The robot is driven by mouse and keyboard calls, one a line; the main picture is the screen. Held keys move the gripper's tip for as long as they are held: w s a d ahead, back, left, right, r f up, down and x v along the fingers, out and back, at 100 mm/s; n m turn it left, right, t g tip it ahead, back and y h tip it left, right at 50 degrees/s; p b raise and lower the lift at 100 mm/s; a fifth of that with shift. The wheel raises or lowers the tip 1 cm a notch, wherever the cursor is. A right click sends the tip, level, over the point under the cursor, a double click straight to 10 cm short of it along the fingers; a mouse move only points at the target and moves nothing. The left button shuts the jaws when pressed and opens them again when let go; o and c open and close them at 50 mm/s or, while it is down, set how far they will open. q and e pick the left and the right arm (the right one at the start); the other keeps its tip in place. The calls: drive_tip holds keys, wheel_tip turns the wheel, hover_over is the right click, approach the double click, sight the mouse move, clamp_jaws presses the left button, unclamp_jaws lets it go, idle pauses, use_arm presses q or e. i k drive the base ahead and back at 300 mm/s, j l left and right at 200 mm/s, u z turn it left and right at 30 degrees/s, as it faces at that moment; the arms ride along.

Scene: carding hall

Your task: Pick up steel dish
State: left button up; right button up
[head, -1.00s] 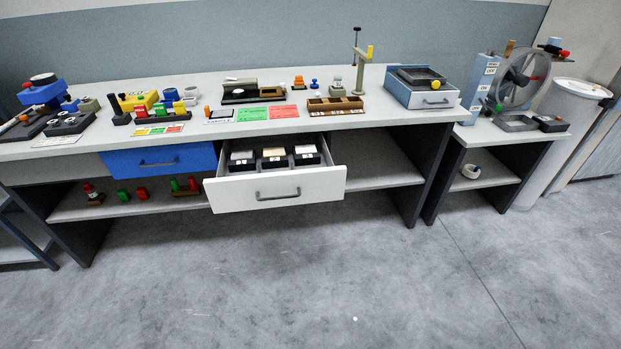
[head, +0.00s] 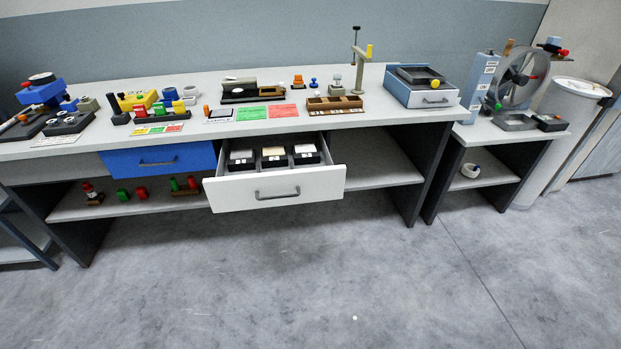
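I cannot single out the steel dish with certainty at this size. A small pale, flat piece (head: 239,79) sits on the dark device at the back middle of the long bench (head: 205,88). A grey round top (head: 42,77) sits on the blue device at the far left. Neither of my grippers is in view.
A white drawer (head: 275,190) stands pulled out with several dark boxes inside; the blue drawer (head: 158,161) beside it is shut. A blue-grey box (head: 422,87) stands at the bench's right end. The floor (head: 300,290) in front is clear.

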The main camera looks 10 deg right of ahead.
sight(237, 92)
drive_tip(key=j+z, duration=0.1)
drive_tip(key=z, duration=0.7)
drive_tip(key=i+j+z, duration=0.15)
drive_tip(key=j+z, duration=0.25)
drive_tip(key=j, duration=0.25)
drive_tip(key=i+j+z, duration=0.1)
drive_tip(key=j+z, duration=0.3)
drive_tip(key=j, duration=0.25)
drive_tip(key=j+z, duration=0.4)
drive_tip(key=j, duration=0.25)
drive_tip(key=k, duration=0.05)
